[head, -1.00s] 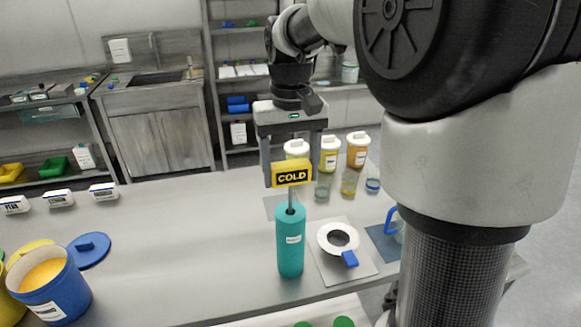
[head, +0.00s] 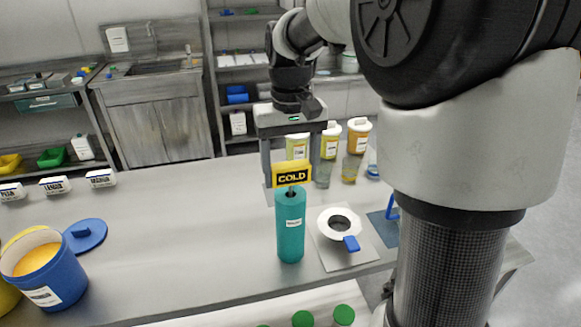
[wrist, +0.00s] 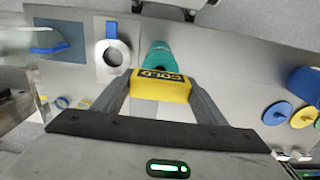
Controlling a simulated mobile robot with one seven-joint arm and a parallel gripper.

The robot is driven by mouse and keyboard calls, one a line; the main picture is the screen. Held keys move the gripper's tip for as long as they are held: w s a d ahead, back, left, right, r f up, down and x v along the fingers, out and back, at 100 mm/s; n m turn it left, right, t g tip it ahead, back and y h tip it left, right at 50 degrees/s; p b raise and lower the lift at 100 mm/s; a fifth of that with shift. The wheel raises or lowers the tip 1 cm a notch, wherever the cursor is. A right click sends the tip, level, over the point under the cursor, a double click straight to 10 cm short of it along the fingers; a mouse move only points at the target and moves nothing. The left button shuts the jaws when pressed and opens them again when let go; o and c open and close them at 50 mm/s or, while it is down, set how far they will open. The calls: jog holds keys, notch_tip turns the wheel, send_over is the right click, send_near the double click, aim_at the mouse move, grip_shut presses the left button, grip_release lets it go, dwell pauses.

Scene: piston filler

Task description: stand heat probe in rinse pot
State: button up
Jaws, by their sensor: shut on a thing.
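My gripper (head: 291,180) is shut on this handle, with one finger at each side; the grip also shows in the wrist view (wrist: 160,86). A tall teal cylindrical pot (head: 290,230) stands upright on the table directly under the handle. Its label is too small to read, so I cannot confirm that it is the rinse pot. The stem goes into the hole in its top, and only a short length shows above the rim. The stem's lower end is hidden inside.
A white ring-shaped vessel (head: 325,222) with a blue tab stands on a grey plate right of the pot. Lidded jars (head: 330,142) and small glasses stand behind. A blue tub (head: 62,285) and a blue lid (head: 84,236) are at left. The table between is clear.

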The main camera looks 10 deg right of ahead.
jog(key=shift+f+b, duration=0.75)
jog(key=shift+f, duration=0.6)
jog(key=o, duration=1.1)
notch_tip(320, 180, up, 17)
jog(key=p, duration=0.3)
jog(key=shift+r, duration=0.2)
